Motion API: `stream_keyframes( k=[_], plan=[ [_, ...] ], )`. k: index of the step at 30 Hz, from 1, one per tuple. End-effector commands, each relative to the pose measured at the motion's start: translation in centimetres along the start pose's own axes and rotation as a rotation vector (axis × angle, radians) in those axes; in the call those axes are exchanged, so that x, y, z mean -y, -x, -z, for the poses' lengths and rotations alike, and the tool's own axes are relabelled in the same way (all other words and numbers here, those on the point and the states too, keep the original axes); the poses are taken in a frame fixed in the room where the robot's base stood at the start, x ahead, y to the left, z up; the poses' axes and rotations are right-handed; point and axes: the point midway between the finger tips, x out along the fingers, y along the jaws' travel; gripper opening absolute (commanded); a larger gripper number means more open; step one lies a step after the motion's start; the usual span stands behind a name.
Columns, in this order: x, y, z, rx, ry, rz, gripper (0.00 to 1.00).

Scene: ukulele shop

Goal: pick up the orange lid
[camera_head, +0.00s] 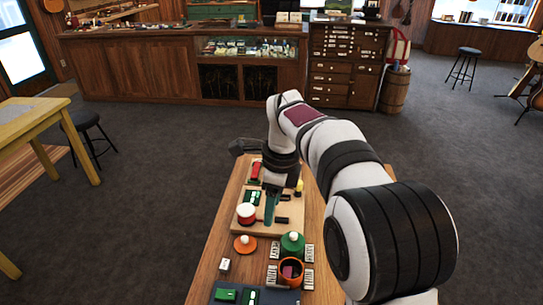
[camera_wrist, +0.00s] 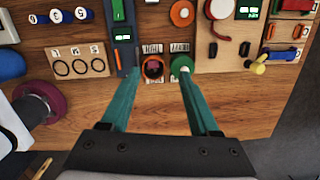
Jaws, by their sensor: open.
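The orange lid (camera_head: 245,243), a flat disc with a white knob, lies on the wooden table to the left of the green lid (camera_head: 292,244). It also shows near the top edge of the wrist view (camera_wrist: 182,13). An orange pot (camera_head: 290,270) with a dark inside stands in front of the green lid. My gripper (camera_head: 270,208) is over the table, farther back than the orange lid. In the wrist view my gripper (camera_wrist: 160,73) has its teal fingers wide apart with nothing held; the orange lid is beyond the tips.
Black-and-white striped cards flank the orange pot. Bare wood shows left of the lid.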

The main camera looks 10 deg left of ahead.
Motion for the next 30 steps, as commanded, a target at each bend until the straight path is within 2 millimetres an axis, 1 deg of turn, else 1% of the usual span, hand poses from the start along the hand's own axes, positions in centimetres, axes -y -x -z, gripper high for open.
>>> stream_keyframes(
  k=[1,3,6,7,10,15,18,23,27,30],
  plan=[
    [1.9,-2.2,-2.4,-0.003,-0.114,0.002,0.62],
    [3.7,-4.6,-5.0,-0.002,-0.267,0.015,0.62],
    [4.9,-6.7,-7.1,0.002,-0.4,0.025,0.62],
    [5.1,-7.1,-7.3,0.003,-0.422,0.027,0.62],
    [5.2,-8.9,-7.6,0.002,-0.449,0.027,0.62],
    [5.3,-13.9,-7.5,0.002,-0.448,0.025,0.62],
    [5.4,-16.2,-7.5,0.004,-0.449,0.027,0.62],
    [5.5,-18.2,-7.5,0.004,-0.447,0.029,0.62],
    [5.4,-21.1,-7.3,0.004,-0.448,0.028,0.62],
    [5.5,-22.6,-7.3,0.005,-0.447,0.029,0.62]
  ],
)
